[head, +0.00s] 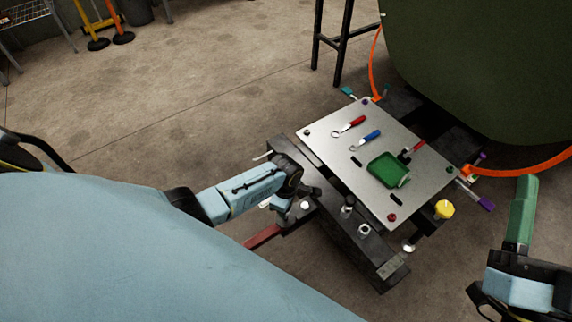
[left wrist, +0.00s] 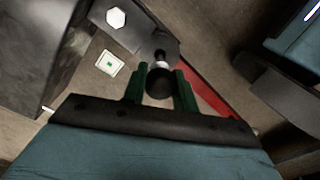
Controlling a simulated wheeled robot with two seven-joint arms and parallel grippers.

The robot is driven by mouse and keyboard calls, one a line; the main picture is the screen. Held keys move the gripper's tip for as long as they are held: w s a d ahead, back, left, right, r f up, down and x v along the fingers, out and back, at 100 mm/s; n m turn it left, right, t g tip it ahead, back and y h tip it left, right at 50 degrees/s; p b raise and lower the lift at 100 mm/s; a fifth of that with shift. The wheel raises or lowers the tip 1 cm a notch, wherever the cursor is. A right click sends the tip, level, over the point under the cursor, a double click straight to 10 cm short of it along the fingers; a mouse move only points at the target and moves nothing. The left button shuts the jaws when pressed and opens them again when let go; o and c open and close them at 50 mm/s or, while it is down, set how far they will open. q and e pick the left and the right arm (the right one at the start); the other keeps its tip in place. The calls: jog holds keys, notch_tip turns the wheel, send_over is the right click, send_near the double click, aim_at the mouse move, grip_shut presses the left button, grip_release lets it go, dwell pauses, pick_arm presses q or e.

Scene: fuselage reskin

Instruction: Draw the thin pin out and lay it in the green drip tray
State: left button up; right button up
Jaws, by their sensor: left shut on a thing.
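The green drip tray (head: 376,177) lies on the grey metal plate (head: 340,150), toward its right side. My left gripper (head: 284,216) is low beside the fixture's left edge; its fingers are mostly hidden in the head view. In the left wrist view its two green fingers (left wrist: 160,88) are shut on a round dark knob (left wrist: 159,84), seemingly the head of the thin pin. A short bright shank (left wrist: 160,58) shows between the knob and a dark rounded lug (left wrist: 163,44). My right gripper (head: 524,206) is at the far right, away from the plate, its opening unclear.
A red-handled tool (head: 353,123) and a blue-handled tool (head: 369,138) lie on the plate. A dark beam (head: 350,232) with silver bolts runs along the front. A large green curved panel (head: 480,70) rises behind.

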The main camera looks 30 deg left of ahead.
pick_arm(q)
jog(key=shift+r+p, duration=0.3)
jog(key=shift+r, duration=0.05)
pick_arm(e)
jog(key=shift+w+f+g, duration=0.15)
jog(key=shift+w+g, duration=0.05)
jog(key=shift+g, duration=0.2)
jog(key=shift+w+f, duration=0.1)
jog(key=shift+f, duration=0.05)
pick_arm(q)
jog(key=shift+r, duration=0.1)
notch_tip(320, 180, up, 3)
jog(key=p, duration=0.4)
pick_arm(e)
notch_tip(320, 180, up, 4)
jog(key=shift+f, duration=0.25)
dwell(0.6)
